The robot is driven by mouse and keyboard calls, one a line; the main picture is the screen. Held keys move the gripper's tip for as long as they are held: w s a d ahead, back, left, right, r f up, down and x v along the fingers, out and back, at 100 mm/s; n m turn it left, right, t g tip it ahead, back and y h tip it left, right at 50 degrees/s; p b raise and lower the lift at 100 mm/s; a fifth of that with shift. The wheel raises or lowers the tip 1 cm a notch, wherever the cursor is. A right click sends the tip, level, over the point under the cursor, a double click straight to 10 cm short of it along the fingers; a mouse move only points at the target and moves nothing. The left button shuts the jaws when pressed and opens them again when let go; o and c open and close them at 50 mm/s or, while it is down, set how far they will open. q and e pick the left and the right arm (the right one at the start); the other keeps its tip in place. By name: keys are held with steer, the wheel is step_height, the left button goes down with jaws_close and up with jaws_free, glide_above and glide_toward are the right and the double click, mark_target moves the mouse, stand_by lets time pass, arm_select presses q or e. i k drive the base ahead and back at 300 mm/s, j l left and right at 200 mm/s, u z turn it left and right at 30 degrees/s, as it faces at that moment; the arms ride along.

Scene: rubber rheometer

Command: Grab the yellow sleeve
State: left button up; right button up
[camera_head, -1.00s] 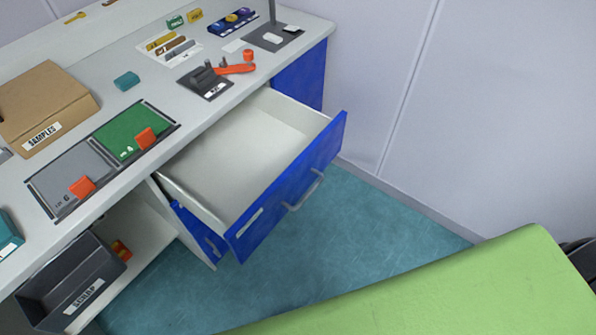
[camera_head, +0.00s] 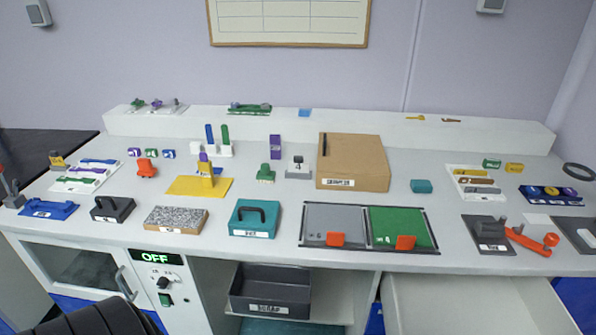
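No part is clearly marked as the yellow sleeve, and several yellow things are in view. A small yellow block (camera_head: 514,168) with dark marks lies at the right of the bench beside a small green block (camera_head: 491,163). Another small yellow block (camera_head: 57,160) stands at the far left. A yellow stand (camera_head: 206,182) with an upright post is left of centre. A flat yellow piece (camera_head: 415,118) lies on the raised back ledge. I cannot tell which of these is the sleeve.
The white bench (camera_head: 450,215) is crowded. A cardboard samples box (camera_head: 352,165), grey and green panels (camera_head: 400,228), a teal case (camera_head: 254,218) and an orange-handled tool (camera_head: 530,240) stand on it. An open drawer (camera_head: 470,303) juts out at lower right. A dark scrap bin (camera_head: 270,290) sits below.

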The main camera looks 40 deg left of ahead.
mark_target(206, 169)
steer(key=u, duration=1.9)
